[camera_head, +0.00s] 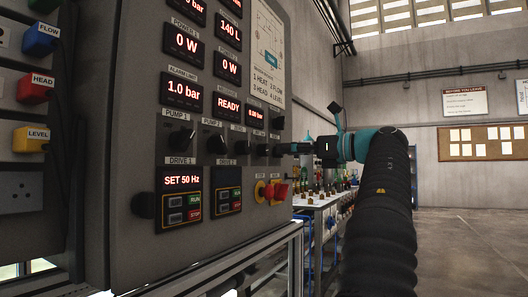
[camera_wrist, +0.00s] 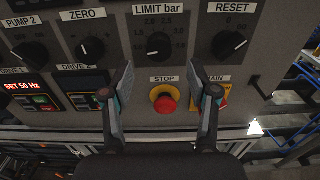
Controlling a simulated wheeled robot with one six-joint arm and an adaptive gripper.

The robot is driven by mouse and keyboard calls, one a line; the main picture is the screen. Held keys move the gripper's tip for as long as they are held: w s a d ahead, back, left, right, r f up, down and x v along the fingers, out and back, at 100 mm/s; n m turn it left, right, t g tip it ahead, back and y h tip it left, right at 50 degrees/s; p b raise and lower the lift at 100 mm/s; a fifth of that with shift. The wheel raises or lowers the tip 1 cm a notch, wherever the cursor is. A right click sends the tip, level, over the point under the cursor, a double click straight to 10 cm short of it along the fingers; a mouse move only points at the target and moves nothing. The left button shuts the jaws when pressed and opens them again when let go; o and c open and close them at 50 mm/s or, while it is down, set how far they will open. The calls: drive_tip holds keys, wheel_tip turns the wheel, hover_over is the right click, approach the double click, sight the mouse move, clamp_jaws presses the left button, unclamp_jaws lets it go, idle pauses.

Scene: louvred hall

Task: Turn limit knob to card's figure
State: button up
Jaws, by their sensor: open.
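The LIMIT bar knob (camera_wrist: 158,46) is a black round knob on the grey panel, with printed figures around it. Its white pointer mark seems to face lower left; the figures are too small to read surely. My gripper (camera_wrist: 169,84) is open and empty, its two fingers spread below and either side of the knob, apart from it. In the head view my gripper (camera_head: 286,148) faces the panel's right edge and hides that knob. The ALARM LIMIT display (camera_head: 183,90) reads 1.0 bar. A white card (camera_head: 267,45) on the panel shows a diagram and numbered words; no limit figure is legible.
The ZERO knob (camera_wrist: 90,47) and RESET knob (camera_wrist: 229,44) flank the limit knob. A red STOP button (camera_wrist: 163,98) on yellow sits below it, between my fingers. A bench (camera_head: 318,203) with small items stands behind my arm. A notice (camera_head: 465,102) hangs on the far wall.

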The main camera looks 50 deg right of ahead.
sight(269, 150)
drive_tip(key=shift+x, duration=2.9)
clamp_jaws()
